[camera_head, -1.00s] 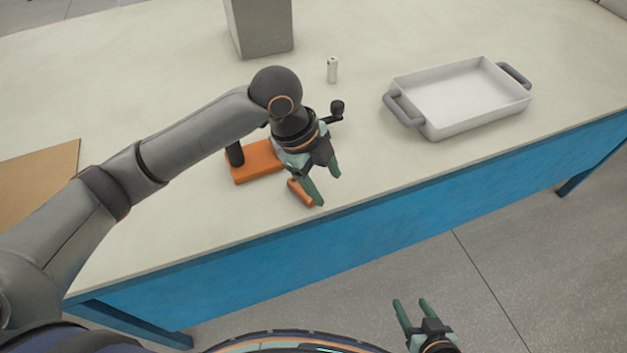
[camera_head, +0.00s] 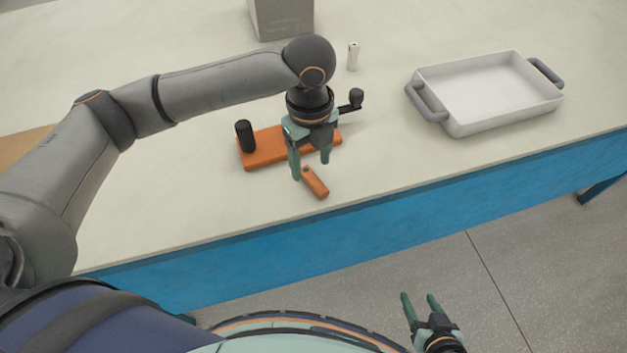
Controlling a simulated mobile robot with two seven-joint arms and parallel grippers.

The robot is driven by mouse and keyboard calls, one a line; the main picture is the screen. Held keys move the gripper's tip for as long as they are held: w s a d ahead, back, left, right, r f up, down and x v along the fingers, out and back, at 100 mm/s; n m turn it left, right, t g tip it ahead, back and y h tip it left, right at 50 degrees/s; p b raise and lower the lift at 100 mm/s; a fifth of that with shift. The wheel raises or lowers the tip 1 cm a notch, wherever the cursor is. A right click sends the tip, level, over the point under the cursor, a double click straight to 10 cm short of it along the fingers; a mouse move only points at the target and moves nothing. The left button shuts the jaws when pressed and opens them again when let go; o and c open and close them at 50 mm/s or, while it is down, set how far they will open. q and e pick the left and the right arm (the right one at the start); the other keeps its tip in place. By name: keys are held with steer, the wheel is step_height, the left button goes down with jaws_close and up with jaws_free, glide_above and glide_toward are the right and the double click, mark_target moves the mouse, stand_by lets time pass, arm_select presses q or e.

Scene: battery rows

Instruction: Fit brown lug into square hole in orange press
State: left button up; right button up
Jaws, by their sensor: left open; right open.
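The brown lug (camera_head: 316,184) lies on the table near its front edge, just in front of the orange press. The orange press (camera_head: 262,150) has a flat orange base with a black post (camera_head: 244,135) at its left end and a dark knobbed lever at its right. My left gripper (camera_head: 311,168) points down over the front of the press, open, with its fingers behind the lug's near end. Whether it touches the lug I cannot tell. The square hole is hidden, probably behind my gripper and arm. My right gripper (camera_head: 420,300) is open and empty, low in front of the table.
A white tray (camera_head: 450,127) with grey handles stands to the right. A small white battery-like cylinder (camera_head: 353,56) stands behind my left arm, near a grey box (camera_head: 283,20). A brown board (camera_head: 20,148) lies at far left. The table between press and tray is clear.

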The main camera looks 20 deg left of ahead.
mark_target(313, 179)
arm_select(q)
steer(key=f, duration=0.5)
steer(key=shift+d+b, duration=0.2)
steer(key=shift+b, duration=0.15)
steer(key=shift+c, duration=0.3)
steer(key=shift+w, duration=0.1)
jaws_close()
